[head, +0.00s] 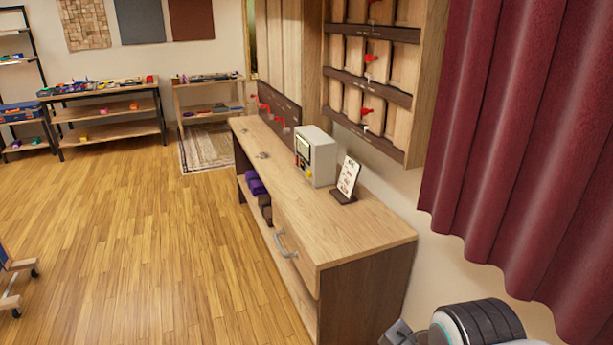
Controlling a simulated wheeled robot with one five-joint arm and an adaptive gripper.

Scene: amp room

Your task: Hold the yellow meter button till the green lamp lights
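The meter (320,157) is a pale beige box standing on the wooden cabinet top. I cannot make out a lit green lamp at this size. My gripper's fingers are not visible. Only rounded white and black parts of my arm show in the bottom right corner, well apart from the meter.
A card on a dark stand (347,180) stands right of the meter. The wooden cabinet (340,235) has a drawer with a metal handle (286,244). A wall rack with red items (370,58) hangs above. A red curtain (530,130) hangs at right. The floor at left is mostly clear.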

